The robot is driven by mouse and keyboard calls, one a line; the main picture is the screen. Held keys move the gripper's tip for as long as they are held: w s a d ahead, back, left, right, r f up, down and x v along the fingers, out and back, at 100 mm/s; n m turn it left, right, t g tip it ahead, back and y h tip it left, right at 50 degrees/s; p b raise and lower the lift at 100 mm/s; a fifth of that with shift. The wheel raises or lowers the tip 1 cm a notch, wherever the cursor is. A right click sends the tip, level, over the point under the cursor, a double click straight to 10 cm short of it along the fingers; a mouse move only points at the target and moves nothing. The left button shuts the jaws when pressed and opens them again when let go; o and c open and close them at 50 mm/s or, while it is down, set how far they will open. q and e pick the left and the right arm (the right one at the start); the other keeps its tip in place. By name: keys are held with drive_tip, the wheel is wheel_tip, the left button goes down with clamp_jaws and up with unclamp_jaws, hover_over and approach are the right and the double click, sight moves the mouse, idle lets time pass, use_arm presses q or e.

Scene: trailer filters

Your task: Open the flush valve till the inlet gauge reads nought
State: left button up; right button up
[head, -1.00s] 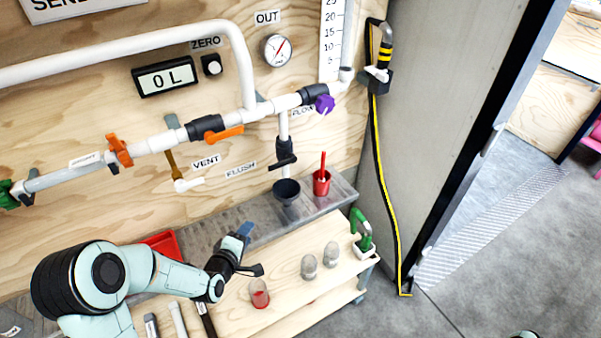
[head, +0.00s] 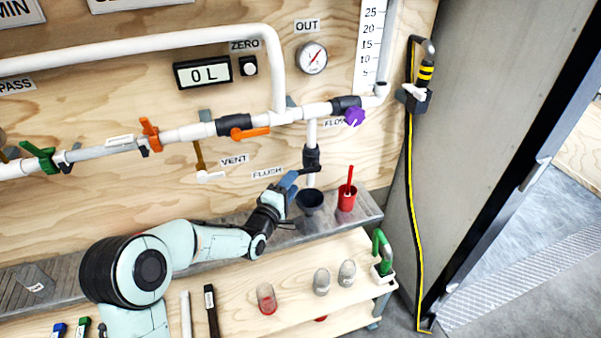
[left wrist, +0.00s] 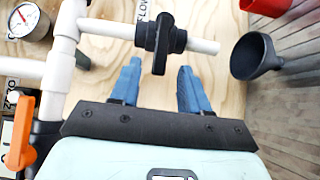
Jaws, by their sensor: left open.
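The black flush valve (head: 311,157) sits on a short white upright pipe beside the FLUSH label (head: 267,173). Its black handle lies across the pipe in the head view. My left gripper (head: 289,183) is open, with its blue fingers close at the left of that handle. In the left wrist view the open left gripper (left wrist: 157,80) faces the flush valve (left wrist: 165,40). The handle's end shows between the two fingertips; I cannot tell whether they touch. No inlet gauge shows; the only dial seen is the OUT gauge (head: 311,58). My right gripper is not in view.
A black funnel (head: 310,201) stands below the valve, with a red cup (head: 346,197) to its right. The orange-handled valve (head: 248,133) and purple knob (head: 354,117) are on the pipe above. A wooden cart (head: 240,288) with glass jars stands in front.

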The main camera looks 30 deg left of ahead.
sight(300, 170)
use_arm(q)
drive_tip(key=w, duration=0.6)
drive_tip(key=shift+w+a, duration=0.1)
drive_tip(key=shift+a, duration=0.1)
clamp_jaws()
